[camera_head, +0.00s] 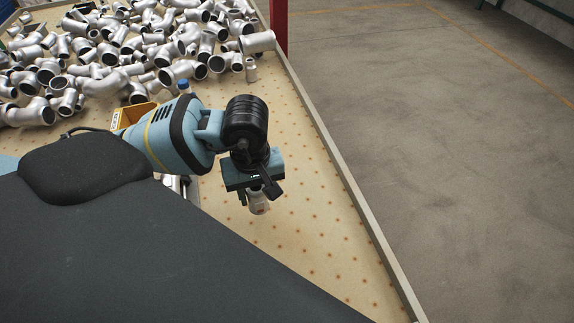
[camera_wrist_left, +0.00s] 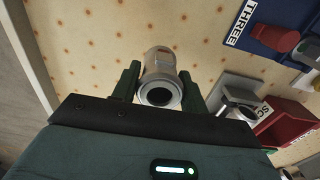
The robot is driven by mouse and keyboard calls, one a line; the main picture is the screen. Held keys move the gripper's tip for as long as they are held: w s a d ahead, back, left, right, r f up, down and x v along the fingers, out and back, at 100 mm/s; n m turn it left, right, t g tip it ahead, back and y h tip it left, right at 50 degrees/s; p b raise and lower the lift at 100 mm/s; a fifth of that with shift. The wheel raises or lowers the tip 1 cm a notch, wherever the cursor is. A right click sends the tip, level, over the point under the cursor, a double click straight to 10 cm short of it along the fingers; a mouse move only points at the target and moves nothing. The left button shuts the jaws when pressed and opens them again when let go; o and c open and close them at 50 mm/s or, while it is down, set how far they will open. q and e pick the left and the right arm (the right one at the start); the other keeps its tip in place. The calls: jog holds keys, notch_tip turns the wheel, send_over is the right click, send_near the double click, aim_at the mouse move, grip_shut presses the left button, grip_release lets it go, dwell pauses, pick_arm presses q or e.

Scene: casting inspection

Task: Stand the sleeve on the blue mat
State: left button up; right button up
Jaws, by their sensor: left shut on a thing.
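The sleeve (camera_head: 258,204) is a small silver-grey metal tube. My left gripper (camera_head: 256,192) is shut on it and holds it over the perforated tan table, below the wrist. In the left wrist view the sleeve (camera_wrist_left: 160,62) sits between the two dark green fingers of the left gripper (camera_wrist_left: 160,88), with its round dark opening facing the camera. A blue flat area (camera_wrist_left: 240,38) marked THREE, possibly the mat, lies at the top right of that view, apart from the sleeve. In the head view no blue mat shows. My right gripper is not in view.
Many silver pipe fittings (camera_head: 105,50) crowd the table's far end. A yellow bin (camera_head: 137,112) and a blue-capped bottle (camera_head: 184,88) stand behind my left arm. The wrist view shows a red part (camera_wrist_left: 284,40) and a red bin (camera_wrist_left: 292,122). The table's raised edge (camera_head: 345,175) is right.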

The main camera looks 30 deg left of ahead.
pick_arm(q)
jog(key=w, duration=0.4)
jog(key=w+f, duration=0.1)
jog(key=w, duration=0.2)
jog(key=w+d, duration=0.1)
jog(key=w, duration=0.3)
jog(key=shift+w+d+f+p, duration=0.1)
jog(key=shift+w+f+p, duration=0.15)
jog(key=shift+w+p, duration=0.05)
jog(key=shift+f, duration=1.5)
jog(key=shift+f, duration=0.2)
jog(key=o, duration=1.2)
jog(key=shift+o, duration=0.2)
notch_tip(320, 180, up, 12)
jog(key=shift+r, duration=0.15)
